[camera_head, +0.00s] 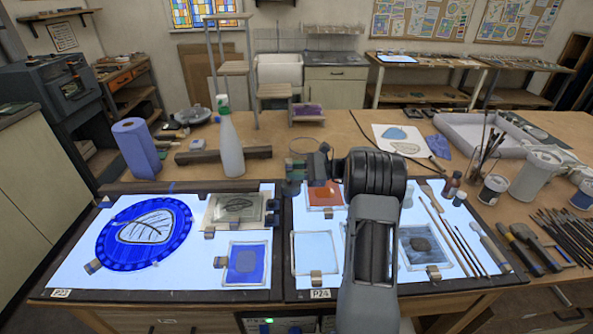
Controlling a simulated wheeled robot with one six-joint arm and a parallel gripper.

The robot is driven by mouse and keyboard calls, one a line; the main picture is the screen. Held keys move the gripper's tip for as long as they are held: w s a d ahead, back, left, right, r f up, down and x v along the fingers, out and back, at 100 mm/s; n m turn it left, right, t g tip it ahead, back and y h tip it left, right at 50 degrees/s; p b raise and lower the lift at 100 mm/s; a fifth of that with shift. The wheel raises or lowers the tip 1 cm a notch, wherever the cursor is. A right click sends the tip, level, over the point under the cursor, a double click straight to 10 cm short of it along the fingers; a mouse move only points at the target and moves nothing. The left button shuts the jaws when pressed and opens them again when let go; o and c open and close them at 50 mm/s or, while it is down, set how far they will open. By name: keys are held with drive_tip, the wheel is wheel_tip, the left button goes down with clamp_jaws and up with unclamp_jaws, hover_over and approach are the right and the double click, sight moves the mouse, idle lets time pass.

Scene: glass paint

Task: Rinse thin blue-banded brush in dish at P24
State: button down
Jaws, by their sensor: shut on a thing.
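My gripper (297,164) is at the end of the arm, over the back edge of the P24 light panel (330,282). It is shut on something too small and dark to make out. I cannot tell whether this is the thin blue-banded brush. A small clear dish or jar (291,188) shows just below it, at the panel's back left corner. I cannot tell whether anything dips into it. Several thin brushes (457,246) lie on the right of the panel; no blue band can be made out on them.
Glass pieces, one orange (325,194) and one pale blue (314,252), lie on the P24 panel. Small bottles (452,184) stand at its right. A white spray bottle (230,146) and a blue paper roll (137,148) stand behind the left panel. My arm hides the panel's middle.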

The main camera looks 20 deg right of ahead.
drive_tip(key=shift+s+d, duration=0.15)
drive_tip(key=shift+d, duration=0.2)
drive_tip(key=shift+r, duration=0.15)
wheel_tip(320, 180, up, 8)
drive_tip(key=s+p, duration=0.1)
drive_tip(key=p, duration=0.5)
drive_tip(key=shift+s+a, duration=0.25)
drive_tip(key=shift+a, duration=0.1)
idle(0.6)
